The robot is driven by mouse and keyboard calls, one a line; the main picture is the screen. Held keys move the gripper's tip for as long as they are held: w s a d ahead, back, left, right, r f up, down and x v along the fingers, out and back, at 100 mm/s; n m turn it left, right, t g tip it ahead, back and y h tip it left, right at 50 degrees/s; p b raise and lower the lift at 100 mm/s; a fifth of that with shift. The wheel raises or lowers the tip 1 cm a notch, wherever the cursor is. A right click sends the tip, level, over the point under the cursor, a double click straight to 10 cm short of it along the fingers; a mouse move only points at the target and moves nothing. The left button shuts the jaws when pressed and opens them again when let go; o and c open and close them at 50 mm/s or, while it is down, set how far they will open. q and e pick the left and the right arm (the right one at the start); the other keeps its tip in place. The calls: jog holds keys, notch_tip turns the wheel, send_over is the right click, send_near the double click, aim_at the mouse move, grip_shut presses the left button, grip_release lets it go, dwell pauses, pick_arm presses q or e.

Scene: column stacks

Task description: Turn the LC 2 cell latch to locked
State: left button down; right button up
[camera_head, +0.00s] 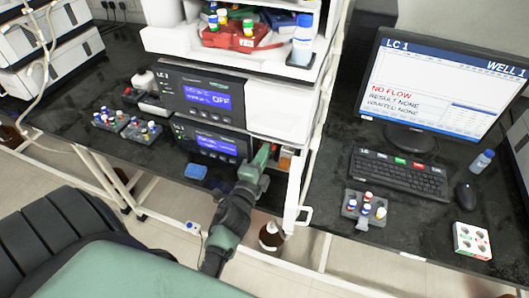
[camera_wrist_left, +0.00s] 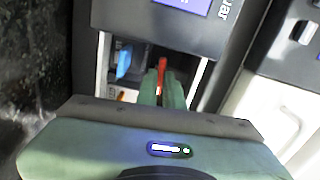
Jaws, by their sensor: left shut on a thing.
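My left gripper (camera_head: 262,158) reaches into the open bay at the right end of the lower dark instrument module (camera_head: 212,141). In the left wrist view its green fingers (camera_wrist_left: 163,86) are closed around a narrow red lever (camera_wrist_left: 162,65), which stands upright in that picture inside the bay. The lever looks like a latch, but its label and its locked or unlocked mark cannot be read. The only unit label I can read on this stack is LC 1, on the module above. My right gripper is not in view.
A blue part (camera_wrist_left: 124,62) sits beside the fingers in the bay. A brown bottle (camera_head: 271,236) stands below the bench edge. Vial racks (camera_head: 108,119) and a blue pad (camera_head: 195,171) lie left. The monitor (camera_head: 440,85) reads NO FLOW; a keyboard (camera_head: 400,175) lies before it.

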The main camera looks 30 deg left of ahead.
pick_arm(q)
jog(key=n, duration=0.2)
jog(key=n+p, duration=0.1)
jog(key=n, duration=0.1)
jog(key=shift+a+r, duration=0.1)
jog(key=shift+r, duration=0.1)
jog(key=n+p, duration=0.1)
jog(key=n, duration=0.3)
jog(key=shift+w+r+n+p, duration=0.1)
jog(key=shift+n+p, duration=0.25)
jog(key=shift+n, duration=0.05)
jog(key=n+p, duration=0.1)
jog(key=n, duration=0.3)
jog(key=shift+n+p, duration=0.7)
jog(key=shift+n, duration=1.4)
